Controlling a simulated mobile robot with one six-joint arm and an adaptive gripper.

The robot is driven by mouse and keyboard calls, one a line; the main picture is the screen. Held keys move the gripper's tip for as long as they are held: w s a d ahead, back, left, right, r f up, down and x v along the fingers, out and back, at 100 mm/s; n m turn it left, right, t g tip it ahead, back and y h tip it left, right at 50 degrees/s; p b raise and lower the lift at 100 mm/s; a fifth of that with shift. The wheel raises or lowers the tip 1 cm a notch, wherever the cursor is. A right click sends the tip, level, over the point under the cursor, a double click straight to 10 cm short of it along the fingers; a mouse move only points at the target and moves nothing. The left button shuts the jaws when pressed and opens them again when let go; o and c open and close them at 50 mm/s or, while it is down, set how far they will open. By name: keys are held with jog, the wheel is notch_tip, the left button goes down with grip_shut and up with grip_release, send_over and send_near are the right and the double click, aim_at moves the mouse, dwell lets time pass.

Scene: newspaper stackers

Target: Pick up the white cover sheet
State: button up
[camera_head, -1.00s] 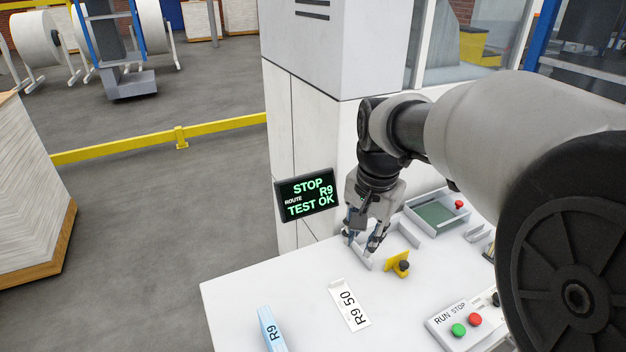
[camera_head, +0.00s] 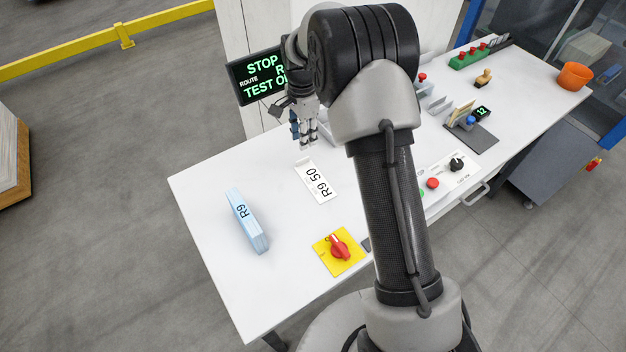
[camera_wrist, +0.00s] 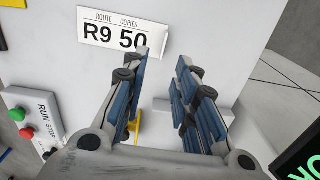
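The white cover sheet (camera_head: 317,183), printed "R9 50", lies flat on the white table. In the wrist view the sheet (camera_wrist: 121,33), headed "ROUTE COPIES", is beyond the fingertips to the upper left. My gripper (camera_head: 306,141) is just behind the sheet's far end in the head view, pointing down. In the wrist view my gripper (camera_wrist: 165,62) has its two blue-padded fingers apart with nothing between the tips. It is not touching the sheet as far as I can see.
A light-blue R9 bundle (camera_head: 247,222) stands left of the sheet. A yellow plate with a red knob (camera_head: 338,250) is in front. A display (camera_head: 258,78) stands behind my gripper. The run/stop panel (camera_head: 450,172) is to the right. Table between sheet and bundle is bare.

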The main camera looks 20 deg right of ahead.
aim_at(315, 179)
notch_tip(315, 179, down, 4)
jog(key=shift+f+b, duration=0.2)
jog(key=shift+b, duration=0.2)
jog(key=f, duration=0.1)
jog(key=f+b, duration=0.1)
jog(key=f, duration=0.3)
jog(key=shift+w+a+f+b, duration=0.15)
jog(key=shift+w+a+b, duration=0.1)
jog(key=shift+b, duration=0.15)
jog(key=shift+c, duration=0.4)
grip_shut()
